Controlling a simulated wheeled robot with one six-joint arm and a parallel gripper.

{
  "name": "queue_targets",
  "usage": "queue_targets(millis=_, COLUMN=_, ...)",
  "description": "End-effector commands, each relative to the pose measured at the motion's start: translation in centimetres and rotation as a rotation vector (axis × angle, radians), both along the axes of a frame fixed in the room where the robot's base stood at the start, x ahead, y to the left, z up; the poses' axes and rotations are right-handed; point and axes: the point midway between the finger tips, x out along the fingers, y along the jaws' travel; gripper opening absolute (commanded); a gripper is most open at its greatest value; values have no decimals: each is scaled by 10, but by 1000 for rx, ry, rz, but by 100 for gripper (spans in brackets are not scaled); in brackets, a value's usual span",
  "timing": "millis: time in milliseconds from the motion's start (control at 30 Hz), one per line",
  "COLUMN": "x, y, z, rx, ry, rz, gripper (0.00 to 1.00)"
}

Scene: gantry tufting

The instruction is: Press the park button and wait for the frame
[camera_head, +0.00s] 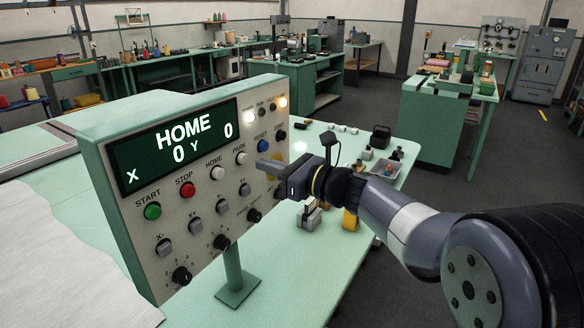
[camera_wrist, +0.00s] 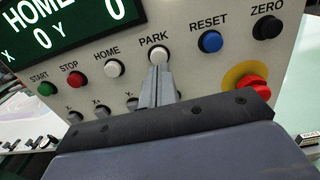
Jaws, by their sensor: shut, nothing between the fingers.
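The control panel (camera_head: 165,245) stands on a post on the green table. Its display (camera_head: 180,140) reads HOME, X 0, Y 0. The white PARK button (camera_head: 241,158) sits at the right end of the display's lower side, and shows in the wrist view (camera_wrist: 158,54) under its label. My gripper (camera_head: 262,164) is shut and empty, its fingers pointing at the panel just right of the PARK button. In the wrist view the fingertips (camera_wrist: 161,70) overlap the button's lower edge. I cannot tell whether they touch it. I cannot make out the frame.
Close to PARK are the white HOME button (camera_wrist: 114,68) and blue RESET button (camera_wrist: 210,41). A red emergency knob (camera_wrist: 252,88) on yellow is at the lower right. White cloth (camera_head: 60,250) lies left of the panel. Small tools and trays (camera_head: 380,168) lie on the table behind my gripper.

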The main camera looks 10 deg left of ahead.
Motion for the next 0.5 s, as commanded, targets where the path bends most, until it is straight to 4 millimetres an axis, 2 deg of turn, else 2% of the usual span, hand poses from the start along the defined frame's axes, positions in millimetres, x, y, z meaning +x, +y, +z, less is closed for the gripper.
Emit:
queue_targets(millis=100, x=6, y=17, z=1, rx=-1, ry=0, rz=2, gripper=0)
queue_targets(millis=200, x=9, y=25, z=1, rx=-1, ry=1, rz=0, gripper=0)
queue_targets(millis=500, x=11, y=30, z=0, rx=0, ry=0, rz=-1, gripper=0)
